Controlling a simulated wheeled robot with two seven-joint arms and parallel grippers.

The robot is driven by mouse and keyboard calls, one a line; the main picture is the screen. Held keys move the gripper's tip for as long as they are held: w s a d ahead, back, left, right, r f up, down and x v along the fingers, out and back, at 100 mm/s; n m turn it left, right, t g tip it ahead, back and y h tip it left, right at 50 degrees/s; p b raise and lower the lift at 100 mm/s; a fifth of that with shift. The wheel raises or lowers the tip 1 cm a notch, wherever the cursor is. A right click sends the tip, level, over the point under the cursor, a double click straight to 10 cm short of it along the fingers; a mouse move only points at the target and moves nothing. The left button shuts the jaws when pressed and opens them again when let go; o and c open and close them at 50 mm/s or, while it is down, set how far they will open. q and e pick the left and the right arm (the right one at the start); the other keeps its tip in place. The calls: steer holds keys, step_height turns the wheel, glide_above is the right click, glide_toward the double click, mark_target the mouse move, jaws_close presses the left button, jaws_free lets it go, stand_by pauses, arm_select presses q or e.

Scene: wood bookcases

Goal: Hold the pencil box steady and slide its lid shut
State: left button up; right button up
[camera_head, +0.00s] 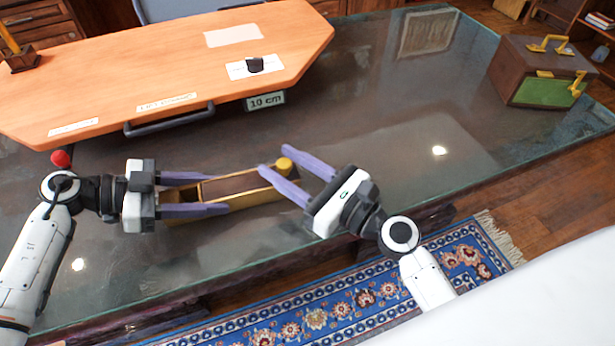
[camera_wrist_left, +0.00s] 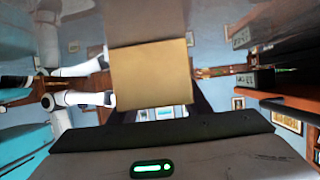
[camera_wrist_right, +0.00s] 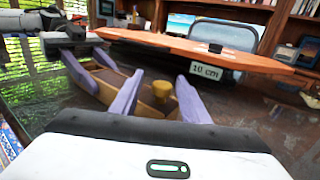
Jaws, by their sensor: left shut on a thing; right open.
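The wooden pencil box (camera_head: 255,198) lies on the glass-topped table with its long side running left to right. Its brown lid (camera_head: 232,184) sits in the top, and a yellow round knob (camera_head: 284,165) stands at the right end. My left gripper (camera_head: 228,194) is shut on the box's left part, with a purple finger along each long side. In the left wrist view the box's tan end (camera_wrist_left: 150,75) fills the space between the fingers. My right gripper (camera_head: 272,160) is open at the right end, its fingers around the knob. In the right wrist view the knob (camera_wrist_right: 188,100) shows between the fingers.
An orange raised board (camera_head: 180,60) with a dark handle and a "10 cm" sign (camera_head: 264,101) stands behind the box. A brown and green case (camera_head: 540,75) stands at the back right. The glass tabletop (camera_head: 420,130) is clear to the right.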

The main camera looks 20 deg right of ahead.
steer(key=v, duration=0.7)
steer(key=shift+s, duration=0.2)
arm_select(q)
steer(key=o, duration=1.3)
steer(key=shift+o, duration=0.2)
